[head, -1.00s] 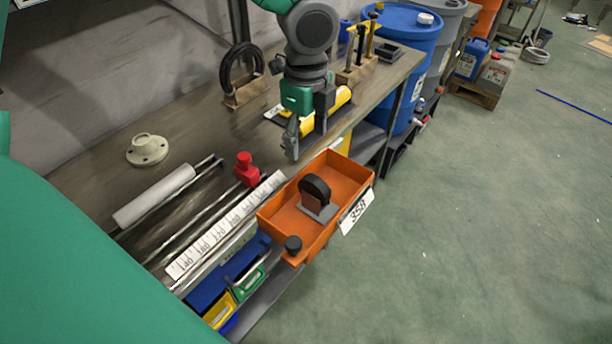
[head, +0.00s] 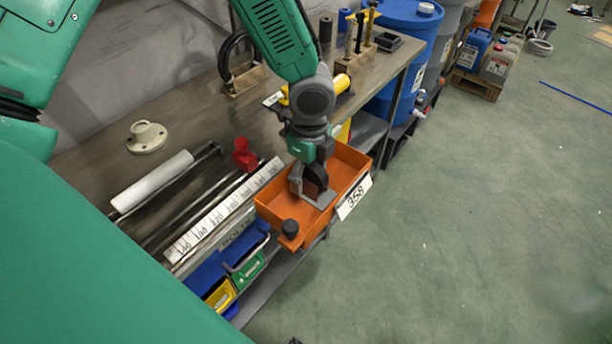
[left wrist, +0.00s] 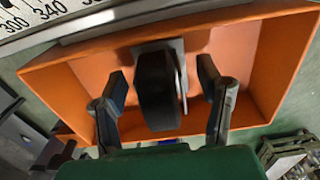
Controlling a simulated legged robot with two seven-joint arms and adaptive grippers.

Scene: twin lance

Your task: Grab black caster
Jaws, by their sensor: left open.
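The black caster (left wrist: 157,90) stands in the orange tray (left wrist: 90,70), its wheel upright beside a grey plate. In the left wrist view my left gripper (left wrist: 165,88) is open, with one finger on each side of the wheel and a gap on both sides. In the head view my left gripper (head: 312,180) reaches down into the orange tray (head: 347,160) and hides most of the caster; the grey base plate (head: 320,196) shows below it. My right gripper is not in view.
The tray has a black knob (head: 290,228) and a 358 label (head: 354,197). Left of it are a white ruler strip (head: 225,212), a red clamp (head: 244,154), rails and a white roll (head: 153,185). A flanged part (head: 147,137) stands on the bench.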

